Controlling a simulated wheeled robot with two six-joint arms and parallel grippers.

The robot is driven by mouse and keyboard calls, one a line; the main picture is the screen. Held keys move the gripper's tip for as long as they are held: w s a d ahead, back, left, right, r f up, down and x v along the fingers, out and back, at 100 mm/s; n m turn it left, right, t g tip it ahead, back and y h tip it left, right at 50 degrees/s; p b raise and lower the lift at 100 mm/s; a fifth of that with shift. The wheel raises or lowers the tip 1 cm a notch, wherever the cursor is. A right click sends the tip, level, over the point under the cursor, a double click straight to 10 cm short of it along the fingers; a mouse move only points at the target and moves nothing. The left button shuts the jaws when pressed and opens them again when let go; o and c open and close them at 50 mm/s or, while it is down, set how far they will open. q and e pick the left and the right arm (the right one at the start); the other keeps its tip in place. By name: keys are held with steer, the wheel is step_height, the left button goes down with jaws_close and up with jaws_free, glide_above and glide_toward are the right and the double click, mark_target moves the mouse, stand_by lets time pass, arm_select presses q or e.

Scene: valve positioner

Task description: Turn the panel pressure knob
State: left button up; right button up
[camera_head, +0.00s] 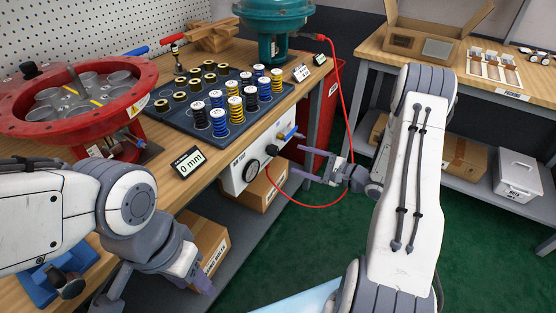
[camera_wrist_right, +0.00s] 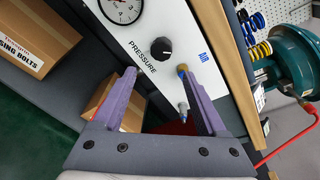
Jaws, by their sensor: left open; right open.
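The black pressure knob (camera_head: 272,150) is on a white panel (camera_head: 234,177) at the bench front. In the right wrist view, the knob (camera_wrist_right: 161,48) has a white mark and sits by the word PRESSURE, beyond the fingertips. My right gripper (camera_head: 296,160) is open and empty, facing the panel from the right; it also shows in the right wrist view (camera_wrist_right: 157,76). The knob lies ahead of the gap between its fingers, apart from them. My left gripper (camera_head: 155,295) is open and empty at the lower left, away from the panel.
A gauge (camera_wrist_right: 122,7) and a blue-tipped air fitting (camera_wrist_right: 183,108) are beside the knob; the fitting is near the right finger. A red hose (camera_head: 340,100) loops below my right gripper. A spring tray (camera_head: 180,125) and red valve body (camera_head: 20,125) stand on the bench.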

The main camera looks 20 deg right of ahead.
mark_target(276, 152)
steer(key=w+a+m, duration=0.1)
steer(key=w+a, duration=0.1)
steer(key=w, duration=0.1)
steer(key=w+a+m+t+y+b, duration=0.1)
steer(key=w+a, duration=0.2)
steer(key=shift+a+f, duration=0.1)
steer(key=shift+a, duration=0.15)
stand_by(0.3)
steer(key=shift+s, duration=0.1)
jaws_close()
